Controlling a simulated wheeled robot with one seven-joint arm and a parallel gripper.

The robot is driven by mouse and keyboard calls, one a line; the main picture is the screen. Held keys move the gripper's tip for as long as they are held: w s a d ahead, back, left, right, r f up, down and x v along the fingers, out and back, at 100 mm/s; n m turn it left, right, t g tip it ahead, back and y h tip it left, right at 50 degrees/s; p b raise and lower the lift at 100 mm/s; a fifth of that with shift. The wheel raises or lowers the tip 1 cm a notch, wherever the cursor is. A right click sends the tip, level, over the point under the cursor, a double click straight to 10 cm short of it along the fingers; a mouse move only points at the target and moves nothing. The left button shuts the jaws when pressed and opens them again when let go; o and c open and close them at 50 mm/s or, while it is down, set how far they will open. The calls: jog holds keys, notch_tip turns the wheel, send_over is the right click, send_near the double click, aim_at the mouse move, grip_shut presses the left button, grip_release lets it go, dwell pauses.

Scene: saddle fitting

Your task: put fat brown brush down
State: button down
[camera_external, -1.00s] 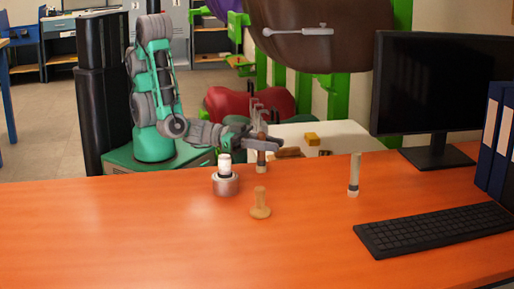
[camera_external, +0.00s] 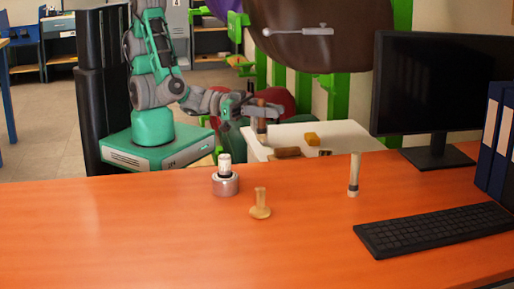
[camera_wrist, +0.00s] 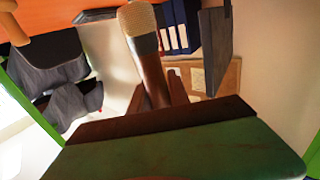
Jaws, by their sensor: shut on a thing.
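My gripper (camera_external: 257,112) is shut on a brown-handled brush, the fat brown brush (camera_external: 261,124), and holds it roughly upright in the air. They appear behind the desk's back edge, in front of the white surface. The orange desk (camera_external: 150,225) lies below and nearer the external camera. The lower end of the brush is hard to make out.
On the desk stand a metal pot (camera_external: 225,186) holding a white-topped item, a tan wooden piece (camera_external: 260,207) and an upright pale brush (camera_external: 354,175). A keyboard (camera_external: 432,229) and monitor (camera_external: 440,85) are at right.

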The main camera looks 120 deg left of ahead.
notch_tip(320, 180, up, 6)
jog(key=w+d+r+m+h+p, duration=0.1)
jog(key=w+h+p, duration=0.15)
jog(key=p, duration=0.55)
notch_tip(320, 180, down, 8)
jog(key=d+b, duration=0.1)
jog(key=b, duration=1)
jog(key=w+a+r+n+y+b, duration=0.25)
jog(key=w+a+r+b, duration=0.3)
jog(key=r+b, duration=0.3)
jog(key=w+a+f+y+b, duration=0.1)
jog(key=w+a+f, duration=0.2)
jog(key=w+f, duration=0.3)
jog(key=w+a+f+y+b, duration=0.1)
jog(key=w+a+f+y, duration=0.1)
jog(key=w+a+f, duration=0.2)
jog(key=w+f, duration=0.3)
jog(key=f, duration=0.2)
jog(key=shift+f+n+g, duration=0.3)
jog(key=shift+n, duration=0.05)
